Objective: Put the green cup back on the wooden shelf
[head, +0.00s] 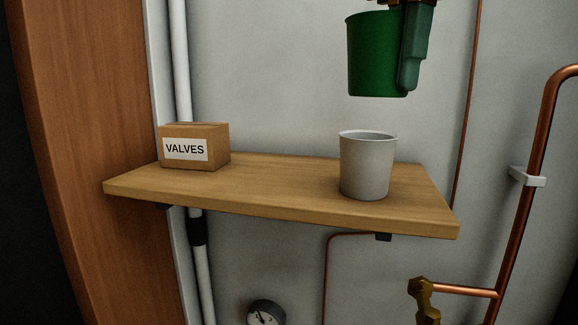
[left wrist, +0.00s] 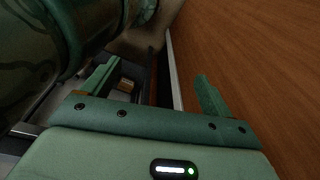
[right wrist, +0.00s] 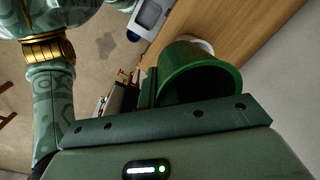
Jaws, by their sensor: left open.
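The green cup (head: 372,55) hangs upright in the air above the right part of the wooden shelf (head: 270,190). My right gripper (head: 411,70) is shut on the green cup at its right side, with one finger in front of the outer wall; the other finger is hidden. In the right wrist view the green cup (right wrist: 190,75) shows its dark opening, with the shelf (right wrist: 240,30) beyond it. My left gripper (left wrist: 155,90) is open and empty in the left wrist view, beside a wooden surface; it does not show in the head view.
A white cup (head: 367,165) stands on the shelf's right part, below the green cup. A cardboard box marked VALVES (head: 195,146) stands at the left. The shelf between them is clear. Copper pipes (head: 535,160) run along the wall at the right.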

